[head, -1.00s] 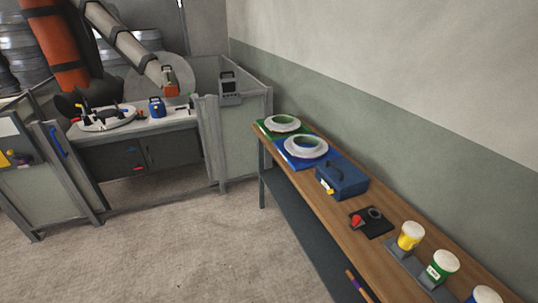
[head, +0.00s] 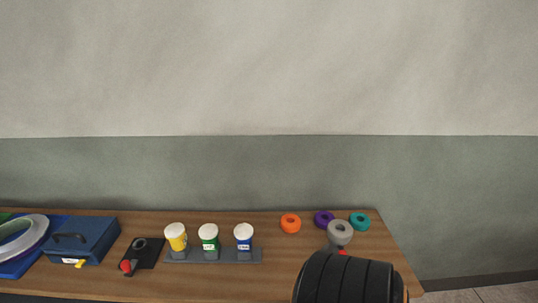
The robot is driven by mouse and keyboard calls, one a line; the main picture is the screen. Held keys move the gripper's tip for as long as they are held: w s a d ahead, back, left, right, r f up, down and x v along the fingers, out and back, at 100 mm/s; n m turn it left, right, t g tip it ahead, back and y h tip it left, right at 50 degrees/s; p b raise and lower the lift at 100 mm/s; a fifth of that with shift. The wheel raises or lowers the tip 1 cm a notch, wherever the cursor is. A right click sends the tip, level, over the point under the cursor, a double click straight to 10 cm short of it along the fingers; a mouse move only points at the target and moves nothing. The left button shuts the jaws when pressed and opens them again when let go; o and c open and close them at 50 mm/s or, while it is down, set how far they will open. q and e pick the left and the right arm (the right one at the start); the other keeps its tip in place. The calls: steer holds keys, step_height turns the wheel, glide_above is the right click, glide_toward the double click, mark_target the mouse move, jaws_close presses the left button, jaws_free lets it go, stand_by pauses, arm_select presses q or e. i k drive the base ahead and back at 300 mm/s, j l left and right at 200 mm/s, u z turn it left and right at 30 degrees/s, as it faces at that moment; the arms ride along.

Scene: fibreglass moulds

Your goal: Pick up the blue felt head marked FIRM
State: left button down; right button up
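A blue piece with a white top (head: 243,238) stands upright at the right end of a dark grey rack on the wooden bench. It has a pale label, too small to read, so I cannot confirm FIRM. A green piece with a white top (head: 209,238) stands in the middle of the rack, and a yellow piece with a white top (head: 176,238) at its left end. No gripper of mine shows in the head view.
The wooden bench (head: 225,285) runs along the wall. A blue case (head: 85,240) and a black pad with a red part (head: 150,250) lie left of the rack (head: 215,256). Orange (head: 290,224), purple and teal rings lie right. A black ribbed cylinder (head: 345,280) blocks the front right.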

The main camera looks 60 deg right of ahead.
mark_target(243, 233)
steer(key=z, duration=0.4)
steer(key=l+z, duration=0.15)
steer(key=z, duration=0.65)
steer(key=l+z, duration=0.1)
steer(key=z, duration=0.25)
steer(key=j, duration=0.3)
